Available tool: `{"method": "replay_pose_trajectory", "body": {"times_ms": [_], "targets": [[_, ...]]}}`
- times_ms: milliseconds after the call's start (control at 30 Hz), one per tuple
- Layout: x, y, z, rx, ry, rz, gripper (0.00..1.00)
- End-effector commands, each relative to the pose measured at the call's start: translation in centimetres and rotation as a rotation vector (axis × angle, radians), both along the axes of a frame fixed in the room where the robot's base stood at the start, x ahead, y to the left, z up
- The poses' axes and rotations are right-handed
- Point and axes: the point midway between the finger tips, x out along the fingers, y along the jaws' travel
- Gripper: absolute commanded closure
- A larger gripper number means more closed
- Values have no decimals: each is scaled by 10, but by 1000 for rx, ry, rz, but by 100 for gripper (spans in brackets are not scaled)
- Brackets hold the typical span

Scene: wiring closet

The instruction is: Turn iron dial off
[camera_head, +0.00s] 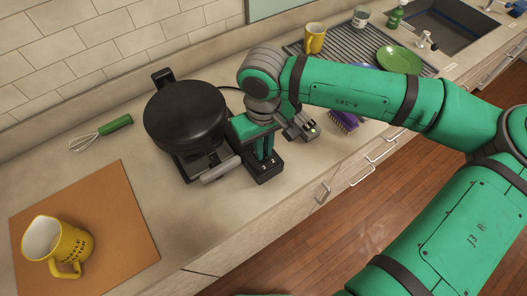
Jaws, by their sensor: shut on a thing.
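The black round waffle iron (186,112) stands on the counter with its lid down and its light handle (221,170) toward the front. A small black box (265,172) sits against its right side. My gripper (263,157) points down at the top of this box, with its green fingers close together. It is shut on the iron dial, which the fingers hide. I cannot see which way the dial is turned.
A yellow mug (62,245) stands on an orange-brown board (125,225) at front left. A green-handled whisk (100,132) lies behind it. A purple brush (344,121) lies right of my wrist. A drying rack (340,42) bears a yellow cup (314,38) and green plate (399,58).

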Motion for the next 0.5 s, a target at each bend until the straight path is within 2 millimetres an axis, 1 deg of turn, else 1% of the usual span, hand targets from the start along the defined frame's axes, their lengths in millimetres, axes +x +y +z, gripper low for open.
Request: {"method": "replay_pose_trajectory", "body": {"times_ms": [33,67,100,167,200,500], "targets": [[0,0,0,-1,0,42,100],[0,0,0,-1,0,34,83],[0,0,0,-1,0,32,73],[0,0,0,-1,0,31,59],[0,0,0,-1,0,31,56],[0,0,2,0,-1,29,56]]}}
